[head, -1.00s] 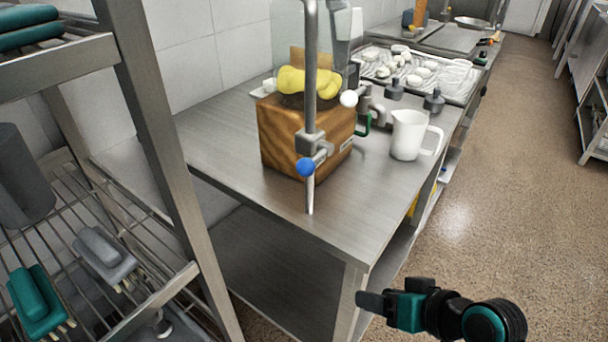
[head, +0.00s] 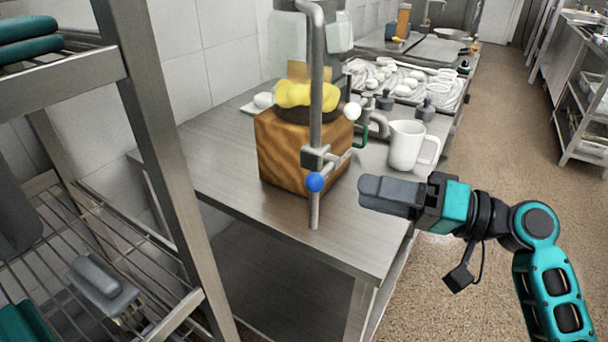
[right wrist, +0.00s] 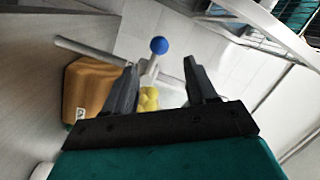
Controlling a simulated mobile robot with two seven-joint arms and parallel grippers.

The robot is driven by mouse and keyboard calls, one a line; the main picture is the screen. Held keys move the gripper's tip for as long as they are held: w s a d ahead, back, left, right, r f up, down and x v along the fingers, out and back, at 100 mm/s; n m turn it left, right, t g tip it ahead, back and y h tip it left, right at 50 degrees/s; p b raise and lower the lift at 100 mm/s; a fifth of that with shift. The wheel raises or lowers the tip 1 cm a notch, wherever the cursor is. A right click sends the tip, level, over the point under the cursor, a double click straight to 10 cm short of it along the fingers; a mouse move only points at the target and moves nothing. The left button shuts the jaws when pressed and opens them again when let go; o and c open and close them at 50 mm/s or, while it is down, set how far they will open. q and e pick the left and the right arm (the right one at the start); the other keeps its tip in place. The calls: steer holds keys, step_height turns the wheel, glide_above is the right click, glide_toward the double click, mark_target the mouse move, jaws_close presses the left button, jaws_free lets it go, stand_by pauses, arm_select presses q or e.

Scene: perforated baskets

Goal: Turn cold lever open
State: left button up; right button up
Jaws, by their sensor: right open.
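The cold lever carries a blue ball knob (head: 315,182) and sits low on the vertical grey faucet pipe (head: 316,80), at the front of the steel table. In the right wrist view the blue knob (right wrist: 159,45) shows ahead, between and beyond the fingertips. My right gripper (head: 368,193) is to the right of the lever, pointing left towards it, with a gap between them. In the right wrist view its two fingers (right wrist: 162,70) are apart with nothing held. My left gripper is in neither view.
A wooden block (head: 275,150) with yellow fruit (head: 300,95) stands close behind the pipe. A white jug (head: 405,145) stands on the table (head: 235,195) beyond my gripper. A metal shelf rack (head: 160,150) is at the left. The floor at right is open.

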mark_target(320, 181)
steer(key=p+x, duration=0.1)
steer(key=x, duration=1)
steer(key=shift+a+f, duration=0.1)
steer(key=shift+c, duration=0.3)
jaws_close()
